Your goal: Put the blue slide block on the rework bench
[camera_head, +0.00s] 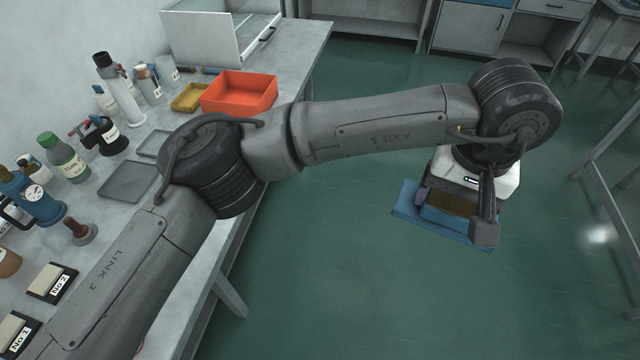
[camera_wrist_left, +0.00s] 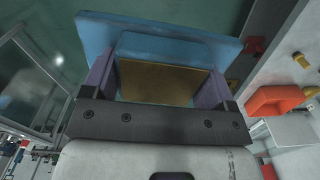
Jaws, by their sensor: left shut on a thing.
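The blue slide block (camera_head: 406,202) is a flat blue plate with a raised blue part and a brown-gold face. My left gripper (camera_head: 455,206) is shut on it and holds it up over the open green floor, right of the bench. In the left wrist view the block (camera_wrist_left: 165,43) lies across the far ends of the purple fingers of the left gripper (camera_wrist_left: 158,85), with the gold face between them. A long grey bench (camera_head: 290,70) runs along the left; no label shows whether it is the rework bench. My right gripper is not in view.
The bench carries an orange bin (camera_head: 240,92), a yellow tray (camera_head: 189,98), a green-capped bottle (camera_head: 62,160), a blue gauge device (camera_head: 35,195) and a white-panelled case (camera_head: 205,38). Grey cabinets (camera_head: 465,28) stand at the back. A metal frame (camera_head: 605,190) stands at right. The floor between is clear.

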